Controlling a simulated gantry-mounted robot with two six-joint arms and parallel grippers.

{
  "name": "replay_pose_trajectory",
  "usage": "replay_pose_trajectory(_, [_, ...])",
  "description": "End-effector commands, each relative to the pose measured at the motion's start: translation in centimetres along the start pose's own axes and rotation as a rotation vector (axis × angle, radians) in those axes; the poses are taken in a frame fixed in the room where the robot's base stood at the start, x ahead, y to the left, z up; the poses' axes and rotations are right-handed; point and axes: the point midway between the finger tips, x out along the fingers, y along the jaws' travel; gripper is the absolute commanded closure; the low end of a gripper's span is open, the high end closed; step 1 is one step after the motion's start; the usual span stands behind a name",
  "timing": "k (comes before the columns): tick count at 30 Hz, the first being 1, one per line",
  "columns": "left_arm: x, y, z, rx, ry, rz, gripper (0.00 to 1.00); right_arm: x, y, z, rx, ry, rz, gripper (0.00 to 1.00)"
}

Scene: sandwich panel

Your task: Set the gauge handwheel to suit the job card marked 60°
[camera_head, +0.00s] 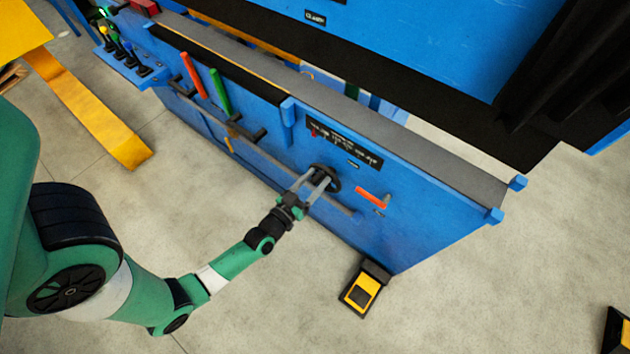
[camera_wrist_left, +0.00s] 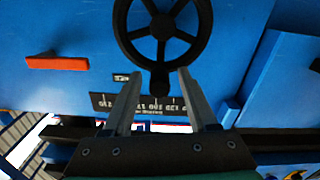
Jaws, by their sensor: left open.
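The black spoked handwheel (camera_head: 334,184) is on the front of the blue machine panel. It shows larger at the top of the left wrist view (camera_wrist_left: 163,27), with a dark knob (camera_wrist_left: 159,80) at its lower rim. My left gripper (camera_head: 318,184) is at the wheel, open. In the left wrist view its fingertips (camera_wrist_left: 159,76) stand on either side of the knob; I cannot tell whether they touch it. A black scale strip (camera_head: 343,143) with white marks and a red pointer (camera_head: 314,133) is above the wheel. No card marked 60° is readable. My right gripper is out of view.
A red lever (camera_head: 370,198) is just right of the wheel; it also shows in the left wrist view (camera_wrist_left: 57,63). Red (camera_head: 194,76) and green (camera_head: 220,92) handles are further left.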

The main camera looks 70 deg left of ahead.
Motion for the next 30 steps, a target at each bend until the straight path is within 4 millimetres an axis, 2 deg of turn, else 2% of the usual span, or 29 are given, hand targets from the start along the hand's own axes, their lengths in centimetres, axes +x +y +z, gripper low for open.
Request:
replay_pose_trajectory(5, [-0.01, 0.01, -0.01, 0.000, 0.000, 0.000, 0.42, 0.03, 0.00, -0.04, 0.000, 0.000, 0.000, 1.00])
replay_pose_trajectory(12, [-0.04, 0.01, 0.00, 0.000, 0.000, 0.000, 0.85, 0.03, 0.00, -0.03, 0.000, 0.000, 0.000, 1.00])
replay_pose_trajectory(15, [-0.04, 0.01, 0.00, 0.000, 0.000, 0.000, 1.00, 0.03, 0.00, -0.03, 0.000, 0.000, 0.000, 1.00])
replay_pose_trajectory(30, [-0.06, 0.41, -0.16, 0.053, -0.003, 0.002, 1.00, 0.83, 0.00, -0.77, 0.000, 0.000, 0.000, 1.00])
